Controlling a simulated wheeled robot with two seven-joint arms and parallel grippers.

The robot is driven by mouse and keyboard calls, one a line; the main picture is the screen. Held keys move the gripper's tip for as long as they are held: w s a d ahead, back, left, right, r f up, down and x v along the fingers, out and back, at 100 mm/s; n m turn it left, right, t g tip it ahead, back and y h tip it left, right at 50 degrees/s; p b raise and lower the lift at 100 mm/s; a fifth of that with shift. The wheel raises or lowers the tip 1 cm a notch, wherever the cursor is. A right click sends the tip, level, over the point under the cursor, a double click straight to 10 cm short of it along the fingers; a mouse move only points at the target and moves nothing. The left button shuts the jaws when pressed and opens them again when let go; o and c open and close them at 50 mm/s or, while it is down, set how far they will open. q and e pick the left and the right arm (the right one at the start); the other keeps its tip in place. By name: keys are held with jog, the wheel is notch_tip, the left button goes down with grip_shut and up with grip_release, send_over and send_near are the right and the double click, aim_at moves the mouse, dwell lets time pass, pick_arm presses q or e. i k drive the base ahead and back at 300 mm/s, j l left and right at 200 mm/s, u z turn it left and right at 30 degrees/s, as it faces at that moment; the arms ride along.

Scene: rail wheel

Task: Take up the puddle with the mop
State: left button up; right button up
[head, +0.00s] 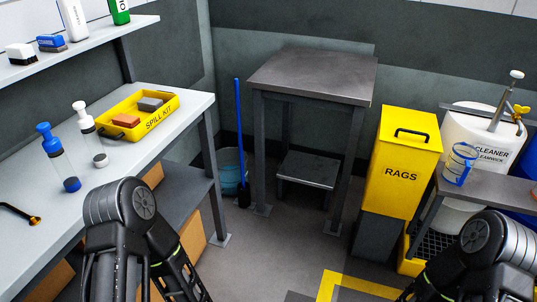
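A long-handled tool with a blue shaft (238,135) stands upright in the back corner, left of the grey table. Its dark lower end is close to the floor, and I cannot tell whether it is a mop or a broom. A blue bucket (230,180) stands just behind and left of it, partly hidden by the bench. I see no puddle on the visible floor. Dark links of my two arms show at the bottom left and bottom right, but neither gripper is in view.
A white bench (190,103) on the left bears a yellow spill kit tray (165,120) and pump bottles. A grey table (313,75) stands at the back over a low stool (308,170). A yellow rags bin (400,165) stands right. The middle floor is clear.

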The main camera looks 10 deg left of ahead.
aim_at(236, 82)
jog(key=i+z, duration=0.1)
jog(key=i, duration=0.4)
jog(key=i+j+z, duration=0.1)
jog(key=i, duration=0.4)
jog(key=i+j+z, duration=0.15)
jog(key=i, duration=0.35)
jog(key=i+j+z, duration=0.1)
jog(key=i+j, duration=0.2)
jog(key=i, duration=0.2)
